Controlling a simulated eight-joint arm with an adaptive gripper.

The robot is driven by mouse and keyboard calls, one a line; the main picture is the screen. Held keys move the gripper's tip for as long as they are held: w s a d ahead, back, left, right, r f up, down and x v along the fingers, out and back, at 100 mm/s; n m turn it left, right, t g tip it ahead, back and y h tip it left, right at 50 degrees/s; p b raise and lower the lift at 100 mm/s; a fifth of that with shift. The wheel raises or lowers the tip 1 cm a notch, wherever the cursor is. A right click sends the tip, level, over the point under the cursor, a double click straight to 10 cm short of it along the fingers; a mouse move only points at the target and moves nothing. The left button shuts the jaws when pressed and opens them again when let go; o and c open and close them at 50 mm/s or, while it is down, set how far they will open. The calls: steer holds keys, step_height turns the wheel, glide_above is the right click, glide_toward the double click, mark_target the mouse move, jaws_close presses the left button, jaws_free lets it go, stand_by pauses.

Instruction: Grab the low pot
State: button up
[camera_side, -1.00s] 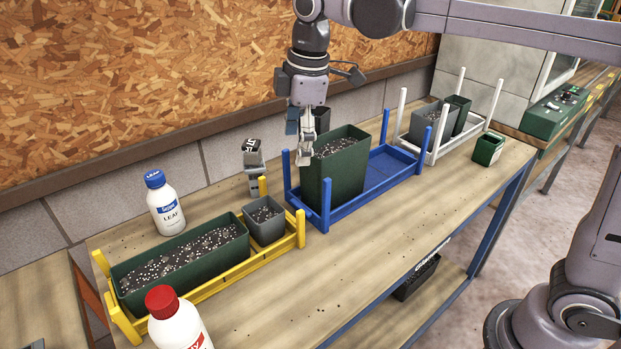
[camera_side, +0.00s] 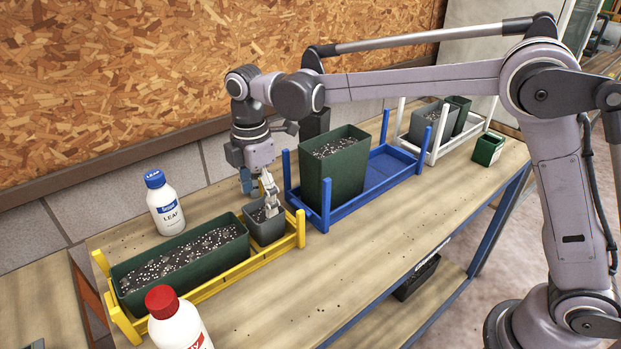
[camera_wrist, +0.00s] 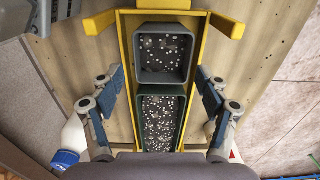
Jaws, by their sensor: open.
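A long, low green planter (camera_side: 182,262) filled with speckled soil lies in the yellow tray (camera_side: 238,274). A small square grey pot (camera_side: 268,231) with soil stands at the tray's right end. Both also show in the wrist view, the grey pot (camera_wrist: 163,78) above and the green planter (camera_wrist: 183,120) below it. Which one the task calls the low pot is not certain. My gripper (camera_side: 258,194) is over the grey pot's end of the tray, pointing down. In the wrist view my gripper (camera_wrist: 161,95) is open, its fingers wide apart on either side of the pots, holding nothing.
A tall green pot (camera_side: 336,180) stands in a blue tray (camera_side: 372,192) to the right. A white tray (camera_side: 443,150) with pots is beyond it. A blue-capped bottle (camera_side: 166,205) stands behind the planter, a red-capped bottle (camera_side: 178,322) in front. The front right table top is clear.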

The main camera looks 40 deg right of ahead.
mark_target(264, 218)
steer(key=shift+s+d+f, duration=0.1)
steer(key=shift+d+f, duration=0.05)
steer(key=shift+f, duration=1.85)
steer(key=shift+s+d+f, duration=0.1)
steer(key=shift+f, duration=1.85)
steer(key=c, duration=1)
